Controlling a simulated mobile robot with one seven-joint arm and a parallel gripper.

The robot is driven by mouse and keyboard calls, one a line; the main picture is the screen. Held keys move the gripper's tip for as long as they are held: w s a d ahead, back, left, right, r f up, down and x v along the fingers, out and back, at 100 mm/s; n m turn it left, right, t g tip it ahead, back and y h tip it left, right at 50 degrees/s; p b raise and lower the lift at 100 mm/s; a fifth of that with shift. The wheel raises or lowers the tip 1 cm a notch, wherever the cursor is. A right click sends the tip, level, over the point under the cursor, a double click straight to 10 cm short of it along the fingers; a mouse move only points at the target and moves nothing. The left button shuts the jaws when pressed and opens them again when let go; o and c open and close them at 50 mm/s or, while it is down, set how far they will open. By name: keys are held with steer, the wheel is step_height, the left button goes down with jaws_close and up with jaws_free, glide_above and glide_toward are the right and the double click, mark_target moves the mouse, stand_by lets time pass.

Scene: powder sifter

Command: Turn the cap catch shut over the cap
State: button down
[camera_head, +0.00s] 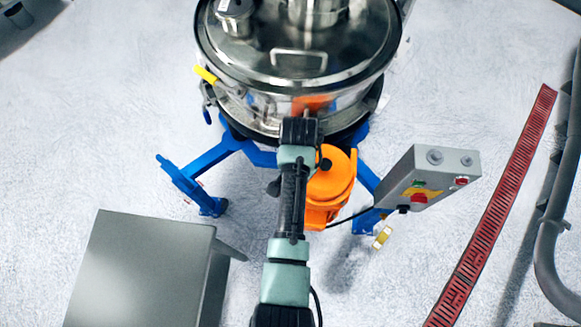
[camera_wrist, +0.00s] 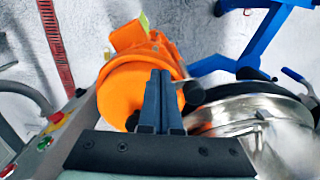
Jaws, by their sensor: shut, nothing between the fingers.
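The steel sifter has a round lid (camera_head: 350,55) with a bar handle, at the top of the head view. A round steel cap-like fitting (camera_head: 235,15) stands on the lid's far left part; I cannot tell for sure that it is the cap. No cap catch can be made out clearly. A yellow-handled lever (camera_head: 206,75) sticks out at the sifter's left rim. My gripper (camera_head: 300,130) is in front of the sifter's near wall, apart from the fitting and the lever. In the wrist view, its fingers (camera_wrist: 163,95) are together and empty. The sifter's steel side (camera_wrist: 260,125) shows at the right there.
An orange motor (camera_head: 330,185) is close beside my arm, under the sifter on blue legs (camera_head: 195,180). A grey control box (camera_head: 430,175) stands to the right. A grey metal cabinet (camera_head: 140,270) is at lower left. A red floor grate (camera_head: 500,200) and pipes lie further right.

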steer(key=shift+f+b, duration=0.6)
steer(key=shift+f, duration=0.45)
